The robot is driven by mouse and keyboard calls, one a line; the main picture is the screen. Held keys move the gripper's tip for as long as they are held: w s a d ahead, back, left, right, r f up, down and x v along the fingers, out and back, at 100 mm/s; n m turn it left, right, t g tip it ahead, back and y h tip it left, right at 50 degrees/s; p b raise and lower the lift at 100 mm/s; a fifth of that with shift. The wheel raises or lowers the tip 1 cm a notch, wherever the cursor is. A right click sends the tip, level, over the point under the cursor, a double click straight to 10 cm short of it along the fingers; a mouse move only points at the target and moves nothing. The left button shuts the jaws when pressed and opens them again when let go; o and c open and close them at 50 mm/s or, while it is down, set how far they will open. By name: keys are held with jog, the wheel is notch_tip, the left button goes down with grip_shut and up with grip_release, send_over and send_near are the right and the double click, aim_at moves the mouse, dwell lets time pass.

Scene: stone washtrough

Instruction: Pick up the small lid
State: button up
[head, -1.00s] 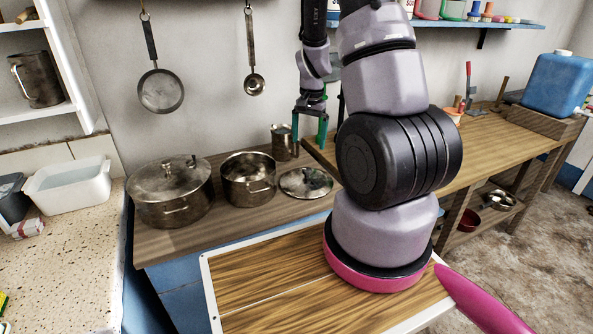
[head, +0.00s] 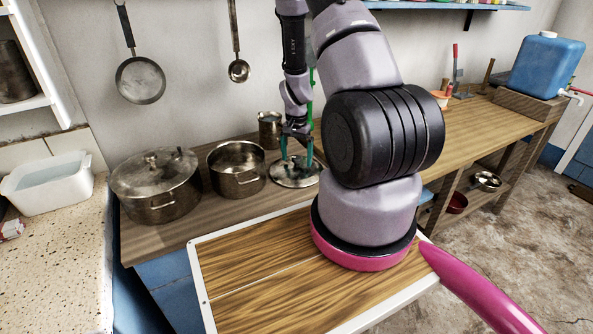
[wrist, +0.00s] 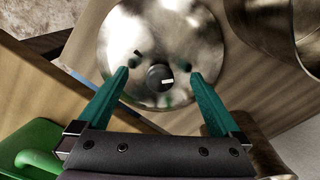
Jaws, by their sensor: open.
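The small lid (head: 296,172) is a round steel lid lying flat on the wooden counter, right of the open pot. In the wrist view the small lid (wrist: 135,45) shows its dark round knob near the middle. My gripper (head: 296,160) is over the lid, with green fingers pointing down. In the wrist view my gripper (wrist: 160,75) is open, one finger on each side of the knob with gaps between. I cannot tell how far above the counter the fingertips are.
A large lidded pot (head: 156,188) and an open pot (head: 236,172) stand left of the lid. A metal jug (head: 269,130) stands behind, near the wall. A pan (head: 140,80) and a ladle (head: 238,70) hang on the wall. Bare counter (head: 205,218) lies in front of the pots.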

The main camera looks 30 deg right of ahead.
jog(key=shift+f, duration=0.45)
jog(key=shift+c, duration=0.3)
grip_shut()
jog(key=shift+r, duration=0.1)
